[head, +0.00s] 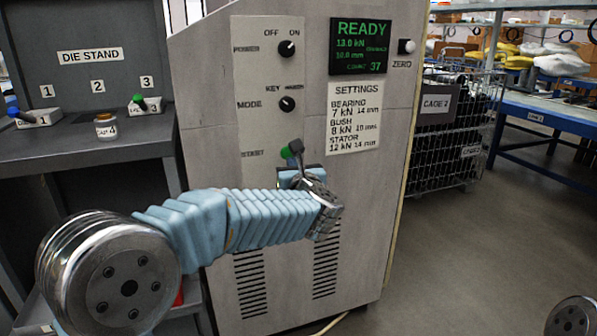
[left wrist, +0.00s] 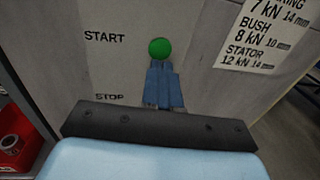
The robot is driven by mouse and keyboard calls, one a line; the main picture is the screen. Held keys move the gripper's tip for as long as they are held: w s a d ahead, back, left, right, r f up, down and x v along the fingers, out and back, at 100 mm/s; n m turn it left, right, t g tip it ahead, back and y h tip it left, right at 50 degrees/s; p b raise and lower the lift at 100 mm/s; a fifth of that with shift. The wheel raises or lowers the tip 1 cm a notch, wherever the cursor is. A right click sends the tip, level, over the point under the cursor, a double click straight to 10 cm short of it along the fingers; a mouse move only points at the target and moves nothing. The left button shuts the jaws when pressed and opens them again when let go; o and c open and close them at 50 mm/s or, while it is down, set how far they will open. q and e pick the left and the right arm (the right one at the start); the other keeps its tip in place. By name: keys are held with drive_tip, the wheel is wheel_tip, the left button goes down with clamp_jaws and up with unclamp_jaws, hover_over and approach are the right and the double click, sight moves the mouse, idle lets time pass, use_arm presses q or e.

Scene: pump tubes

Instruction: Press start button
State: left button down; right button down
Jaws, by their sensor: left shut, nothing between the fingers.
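The green start button (head: 286,153) is on the front of the grey press cabinet, partly covered by my left gripper in the head view. In the left wrist view the button (left wrist: 159,47) is a round green knob to the right of the START label (left wrist: 104,37). My left gripper (head: 295,146) is shut and empty, its fingertips at the button. In the left wrist view the closed fingers (left wrist: 161,68) are right below the button in the picture; I cannot tell whether they touch it. The STOP label (left wrist: 109,97) is lower, and its button is hidden. My right gripper is not in view.
The cabinet carries a READY display (head: 363,46), a power knob (head: 287,48), a mode knob (head: 287,104) and a settings sheet (head: 355,116). A die stand (head: 85,150) is at left. A wire cage (head: 455,130) and blue shelving are at right. Floor at right is clear.

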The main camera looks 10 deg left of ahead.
sight(287, 154)
use_arm(q)
drive_tip(key=shift+p+x, duration=0.4)
drive_tip(key=shift+x, duration=1.95)
